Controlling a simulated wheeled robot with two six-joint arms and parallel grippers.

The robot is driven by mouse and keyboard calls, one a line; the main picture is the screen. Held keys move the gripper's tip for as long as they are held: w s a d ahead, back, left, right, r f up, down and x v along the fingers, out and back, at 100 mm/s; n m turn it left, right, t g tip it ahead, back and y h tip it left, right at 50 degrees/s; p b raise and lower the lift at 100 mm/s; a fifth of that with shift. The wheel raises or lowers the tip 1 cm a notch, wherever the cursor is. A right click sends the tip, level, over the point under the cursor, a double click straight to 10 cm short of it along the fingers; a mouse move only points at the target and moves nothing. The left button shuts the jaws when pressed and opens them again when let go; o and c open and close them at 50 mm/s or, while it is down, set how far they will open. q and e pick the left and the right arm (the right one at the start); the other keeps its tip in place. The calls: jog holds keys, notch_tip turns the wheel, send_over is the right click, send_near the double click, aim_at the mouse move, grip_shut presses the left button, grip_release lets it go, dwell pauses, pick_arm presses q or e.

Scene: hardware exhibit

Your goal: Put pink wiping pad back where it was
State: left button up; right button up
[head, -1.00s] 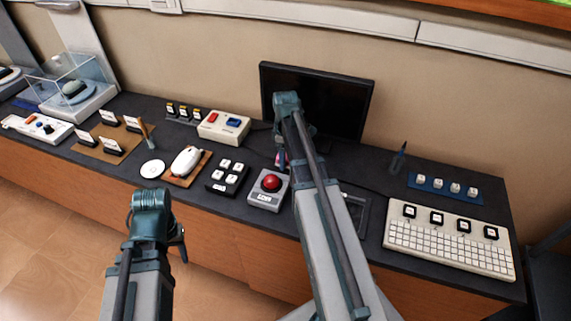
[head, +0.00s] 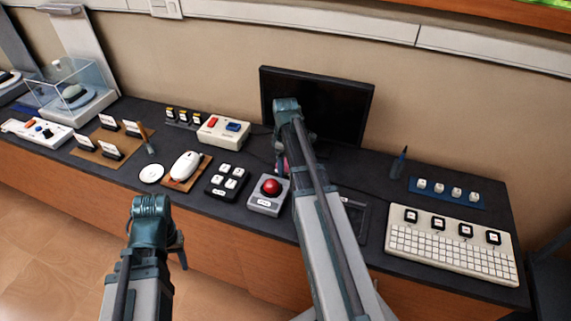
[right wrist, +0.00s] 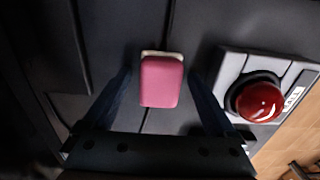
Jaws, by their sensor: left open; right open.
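The pink wiping pad (right wrist: 161,85) shows in the right wrist view, with a pale edge at its far end. It is between the two spread fingers of my open right gripper (right wrist: 161,100), with a visible gap on both sides. In the head view only a sliver of pink (head: 281,164) shows beside my right arm, which hides most of that spot. My left gripper (head: 178,249) is open and empty in front of the desk edge, its fingers only partly visible.
A grey box with a red button (head: 271,187) stands close beside the pad. A dark monitor (head: 345,105) is behind my right arm. A white keyboard (head: 452,250) lies to the right, and a white mouse (head: 186,165) on a wooden base to the left.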

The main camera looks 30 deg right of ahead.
notch_tip(320, 180, up, 12)
jog(key=p, duration=1.2)
jog(key=shift+r, duration=0.15)
jog(key=s+a+m, duration=0.1)
jog(key=s+a, duration=0.4)
jog(key=a, duration=0.5)
jog(key=s+a+m, duration=0.2)
jog(key=s+a, duration=0.4)
jog(key=a, duration=0.4)
jog(key=s+a+m+h, duration=0.1)
jog(key=s+a, duration=0.4)
jog(key=a, duration=0.5)
jog(key=shift+s+a, duration=0.25)
